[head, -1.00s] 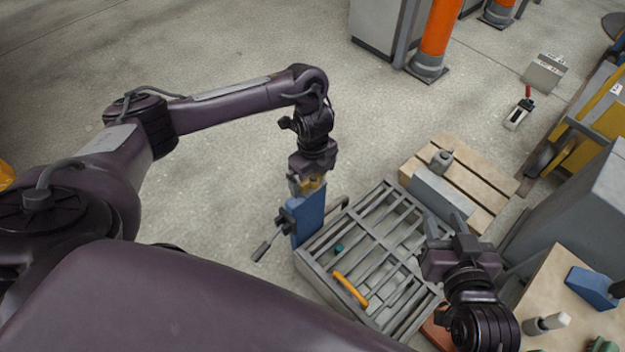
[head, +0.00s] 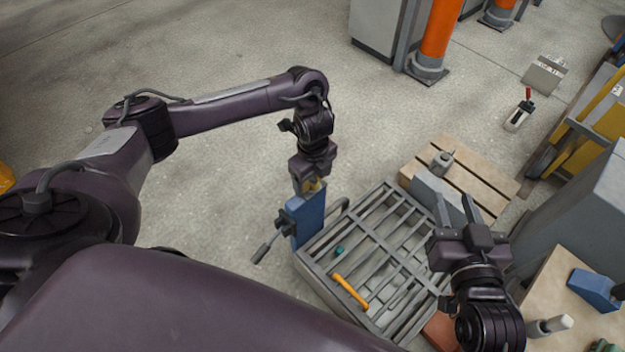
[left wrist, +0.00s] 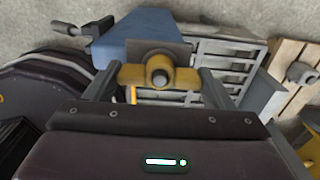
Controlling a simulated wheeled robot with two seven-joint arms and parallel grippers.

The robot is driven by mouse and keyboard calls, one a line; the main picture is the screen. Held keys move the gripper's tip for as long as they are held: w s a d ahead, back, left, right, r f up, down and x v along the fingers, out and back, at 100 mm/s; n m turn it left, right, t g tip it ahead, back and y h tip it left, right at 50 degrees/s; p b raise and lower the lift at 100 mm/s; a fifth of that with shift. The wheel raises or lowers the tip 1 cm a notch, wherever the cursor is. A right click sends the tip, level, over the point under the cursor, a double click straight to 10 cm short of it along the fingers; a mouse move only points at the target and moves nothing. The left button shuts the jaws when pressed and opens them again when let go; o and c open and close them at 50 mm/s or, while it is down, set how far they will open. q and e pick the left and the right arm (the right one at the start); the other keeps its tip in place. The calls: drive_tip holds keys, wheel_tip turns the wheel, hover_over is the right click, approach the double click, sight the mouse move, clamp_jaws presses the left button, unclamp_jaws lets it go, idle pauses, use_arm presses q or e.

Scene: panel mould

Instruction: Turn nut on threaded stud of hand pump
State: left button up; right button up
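The hand pump is a blue box (head: 307,222) with a dark crank handle (head: 262,252) low on its left, at the grey grid panel's left corner. It also shows at the top of the left wrist view (left wrist: 140,32). A yellow winged nut (left wrist: 180,77) sits around a dark threaded stud (left wrist: 160,76) above the pump. My left gripper (head: 311,190) points down over it, with one finger at each end of the nut; both seem to touch it.
The grey grid panel (head: 388,262) holds an orange handle (head: 350,291) and a small teal piece (head: 340,252). A wooden pallet (head: 484,180) lies behind it. A workbench with a blue tool (head: 594,288) is at the right. The floor left of the pump is clear.

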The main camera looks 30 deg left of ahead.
use_arm(q)
drive_tip(key=shift+c, duration=1.4)
drive_tip(key=n+p, duration=0.1)
drive_tip(key=p, duration=0.1)
drive_tip(key=n+p, duration=0.1)
drive_tip(key=p, duration=0.1)
drive_tip(key=shift+r+n, duration=0.25)
drive_tip(key=shift+n, duration=0.05)
drive_tip(key=shift+f+p, duration=0.1)
drive_tip(key=shift+p, duration=0.2)
drive_tip(key=shift+f+n, duration=0.2)
drive_tip(key=shift+n, duration=0.2)
drive_tip(key=n+p, duration=0.2)
drive_tip(key=p, duration=0.1)
drive_tip(key=shift+r, duration=0.35)
drive_tip(key=shift+f+n+p, duration=0.15)
drive_tip(key=shift+n+p, duration=0.45)
drive_tip(key=shift+p, duration=0.1)
drive_tip(key=shift+f, duration=0.2)
